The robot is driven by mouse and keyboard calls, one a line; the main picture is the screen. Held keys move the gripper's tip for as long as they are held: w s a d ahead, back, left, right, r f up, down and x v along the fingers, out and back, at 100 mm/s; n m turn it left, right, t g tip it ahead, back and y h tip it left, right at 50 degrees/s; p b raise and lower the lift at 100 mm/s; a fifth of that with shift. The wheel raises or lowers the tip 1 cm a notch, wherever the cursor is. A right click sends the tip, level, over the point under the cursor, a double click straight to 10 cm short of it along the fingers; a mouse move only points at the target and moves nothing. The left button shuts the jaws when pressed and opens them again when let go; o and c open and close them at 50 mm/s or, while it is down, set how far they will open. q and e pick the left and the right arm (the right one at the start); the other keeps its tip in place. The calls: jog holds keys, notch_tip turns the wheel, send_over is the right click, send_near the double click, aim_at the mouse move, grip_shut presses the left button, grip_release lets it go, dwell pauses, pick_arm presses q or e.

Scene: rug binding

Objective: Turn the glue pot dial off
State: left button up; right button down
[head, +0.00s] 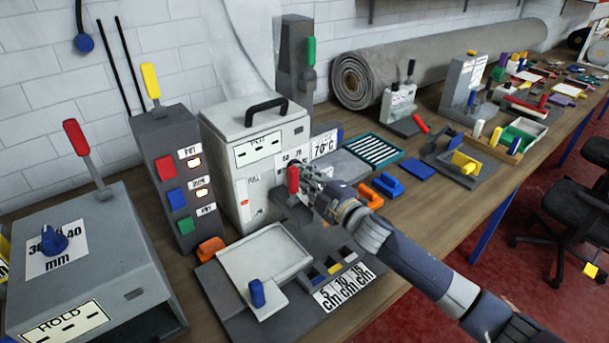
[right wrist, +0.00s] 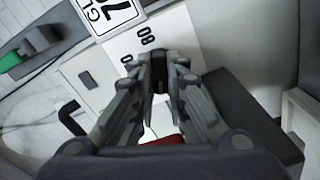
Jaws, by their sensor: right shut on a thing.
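The glue pot (head: 228,118) is a cream box with a black carry handle on the workbench. Its front bears a white dial plate with numbers, and a 70 °C sign stands beside it. In the right wrist view the dial plate (right wrist: 122,45) shows "80" and part of another number. My right gripper (head: 300,177) is at the pot's front, and in the right wrist view (right wrist: 160,75) its fingers are closed around a small dark knob, seemingly the dial. The fingers hide most of the knob, so its setting cannot be read. My left gripper is out of view.
A red handle (head: 293,179) is close beside my right gripper. Left of the pot stands a grey box with coloured buttons (head: 170,180). A cream tray (head: 262,262) lies in front. Orange and blue clamps (head: 387,185) lie to the right.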

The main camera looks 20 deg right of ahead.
jog(key=shift+n, duration=1.9)
jog(key=c, duration=1.6)
grip_release()
jog(key=v, duration=1.2)
